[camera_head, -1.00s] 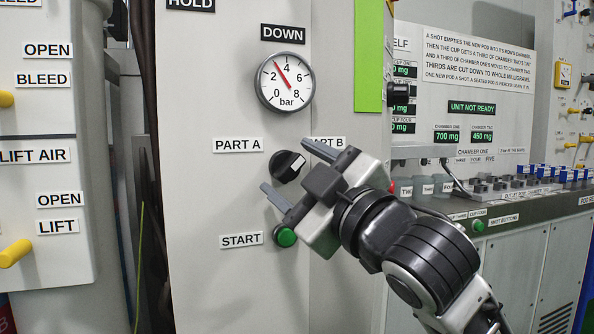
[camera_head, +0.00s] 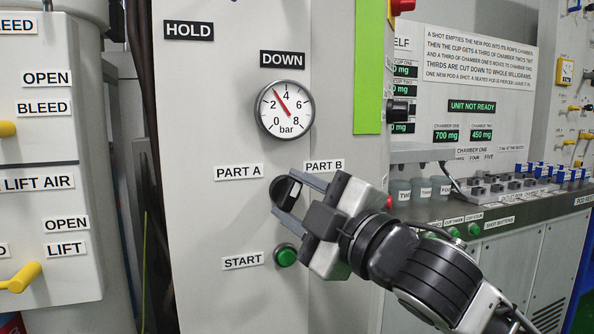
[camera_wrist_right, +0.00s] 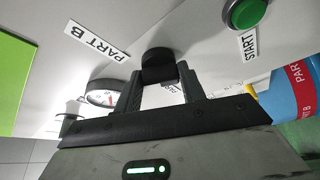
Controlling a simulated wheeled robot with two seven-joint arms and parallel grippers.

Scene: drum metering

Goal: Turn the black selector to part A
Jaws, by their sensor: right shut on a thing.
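The black selector (camera_head: 283,190) is a round knob with a white mark on the pale panel, below and between the PART A label (camera_head: 238,172) and the PART B label (camera_head: 324,165). My right gripper (camera_head: 294,197) reaches it from the right, with one finger above and one below, shut on the knob. The fingers partly cover it, so its exact pointing is hard to read. In the right wrist view the selector (camera_wrist_right: 159,66) sits between the two fingertips (camera_wrist_right: 160,78). My left gripper is not in view.
A green START button (camera_head: 286,255) lies just below the gripper. A pressure gauge (camera_head: 285,109) is above the selector, its needle between 2 and 4. A counter with pods (camera_head: 490,190) stands at the right. Yellow handles (camera_head: 20,278) stick out at the left.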

